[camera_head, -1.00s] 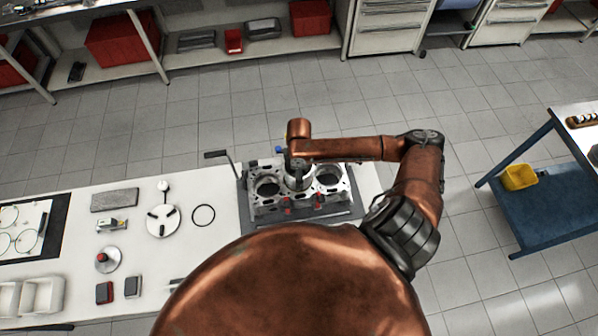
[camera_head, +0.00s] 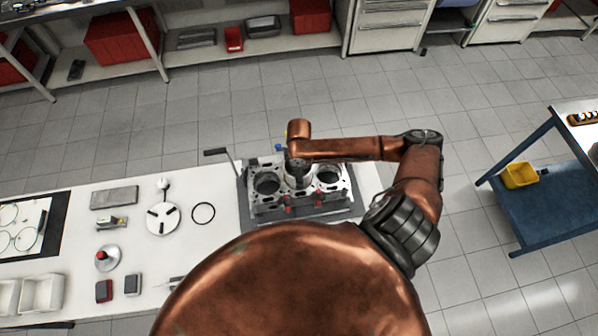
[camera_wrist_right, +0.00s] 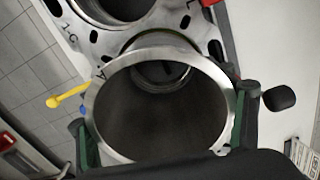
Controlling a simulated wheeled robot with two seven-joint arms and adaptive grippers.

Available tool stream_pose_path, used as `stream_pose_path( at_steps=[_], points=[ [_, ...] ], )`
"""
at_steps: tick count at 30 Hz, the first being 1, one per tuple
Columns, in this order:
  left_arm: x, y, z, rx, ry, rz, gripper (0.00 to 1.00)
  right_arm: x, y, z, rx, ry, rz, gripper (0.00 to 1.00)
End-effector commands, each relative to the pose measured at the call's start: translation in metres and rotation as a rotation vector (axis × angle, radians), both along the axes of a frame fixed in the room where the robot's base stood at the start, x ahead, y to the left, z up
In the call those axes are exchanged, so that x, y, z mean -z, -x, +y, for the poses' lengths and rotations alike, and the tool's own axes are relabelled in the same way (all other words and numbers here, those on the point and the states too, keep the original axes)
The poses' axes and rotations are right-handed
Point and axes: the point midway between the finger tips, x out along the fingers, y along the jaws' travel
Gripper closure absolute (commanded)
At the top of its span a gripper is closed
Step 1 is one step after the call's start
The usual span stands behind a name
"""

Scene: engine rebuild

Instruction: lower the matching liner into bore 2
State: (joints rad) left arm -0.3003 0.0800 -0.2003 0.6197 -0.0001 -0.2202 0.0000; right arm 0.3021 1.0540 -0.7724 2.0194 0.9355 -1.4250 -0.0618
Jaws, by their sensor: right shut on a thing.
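The engine block (camera_head: 268,207) stands on the bench with its bores facing up. My right gripper (camera_head: 297,168) is over the middle bore, with the arm coming in from the right. In the wrist view my right gripper (camera_wrist_right: 165,122) is shut on a metal liner (camera_wrist_right: 150,120), its green-padded fingers on either side. Through the open liner I see a ringed bore opening (camera_wrist_right: 165,72) beneath, roughly lined up but off towards the top of the picture. I cannot tell whether the liner's lower end is inside the bore. My left gripper is out of view.
A dark crank-like handle (camera_head: 216,153) sticks up at the block's left corner. Left of the block lie a black ring (camera_head: 203,204) and a round three-slotted plate (camera_head: 163,218). A yellow handle (camera_wrist_right: 68,96) shows beside the block in the wrist view.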

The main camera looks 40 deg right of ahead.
Motion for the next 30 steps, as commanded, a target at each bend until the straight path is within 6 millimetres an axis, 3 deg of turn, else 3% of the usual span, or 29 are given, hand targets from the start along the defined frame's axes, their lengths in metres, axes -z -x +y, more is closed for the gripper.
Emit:
stream_pose_path(
  at_steps=[14, 15, 23, 30],
  points=[
    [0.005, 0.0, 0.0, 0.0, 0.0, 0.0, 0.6, 0.013, -0.001, 0.0, -0.001, 0.0, -0.001, 0.81],
    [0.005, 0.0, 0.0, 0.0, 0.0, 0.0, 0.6, 0.012, -0.001, 0.0, -0.001, 0.0, -0.003, 0.22],
    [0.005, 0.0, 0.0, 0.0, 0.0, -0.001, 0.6, 0.012, 0.0, 0.0, 0.0, 0.0, -0.001, 0.04],
    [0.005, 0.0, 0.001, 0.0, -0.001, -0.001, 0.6, 0.013, 0.001, 0.0, 0.0, -0.001, 0.001, 0.04]
  ],
)
